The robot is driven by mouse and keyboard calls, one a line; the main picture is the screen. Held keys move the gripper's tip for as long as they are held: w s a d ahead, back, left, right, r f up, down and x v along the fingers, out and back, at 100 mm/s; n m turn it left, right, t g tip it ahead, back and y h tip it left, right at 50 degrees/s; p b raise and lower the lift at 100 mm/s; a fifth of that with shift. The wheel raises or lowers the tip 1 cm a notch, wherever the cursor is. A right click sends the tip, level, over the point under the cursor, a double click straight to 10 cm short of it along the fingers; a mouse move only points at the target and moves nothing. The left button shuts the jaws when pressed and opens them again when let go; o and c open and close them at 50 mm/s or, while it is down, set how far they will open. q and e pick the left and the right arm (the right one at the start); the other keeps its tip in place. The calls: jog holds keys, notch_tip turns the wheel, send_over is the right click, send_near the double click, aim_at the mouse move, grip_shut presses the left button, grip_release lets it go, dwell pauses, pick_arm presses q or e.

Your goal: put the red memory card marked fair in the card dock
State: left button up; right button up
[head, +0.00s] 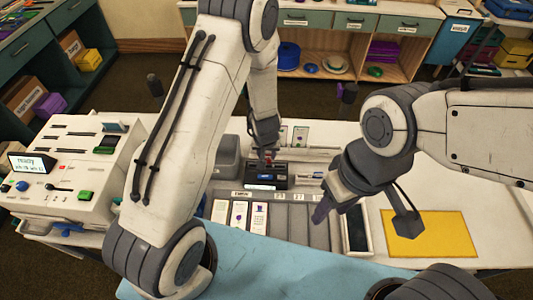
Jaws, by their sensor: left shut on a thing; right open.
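My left gripper (265,146) is pointed down over a small black device with a blue-lit front, which looks like the card dock (280,182). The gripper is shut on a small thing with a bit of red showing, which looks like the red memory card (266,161). It is at the dock's top; whether it sits in a slot or just above I cannot tell. Its marking is not readable. My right gripper (323,203) is open and empty, low over the right part of the grey divided tray (291,214).
White printed cards (239,214) lie in the tray's left compartments. More cards (300,135) stand behind the dock. A white console (75,165) with a lit screen stands left.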

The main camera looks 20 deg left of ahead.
pick_arm(q)
jog(key=shift+f, duration=0.3)
dwell(0.5)
jog(key=shift+f+b, duration=1.25)
jog(key=shift+b, duration=0.1)
jog(key=o, duration=0.9)
jog(key=p+v, duration=0.5)
jog(key=v, duration=0.5)
jog(key=shift+r+p, duration=0.25)
jog(key=shift+p, duration=0.1)
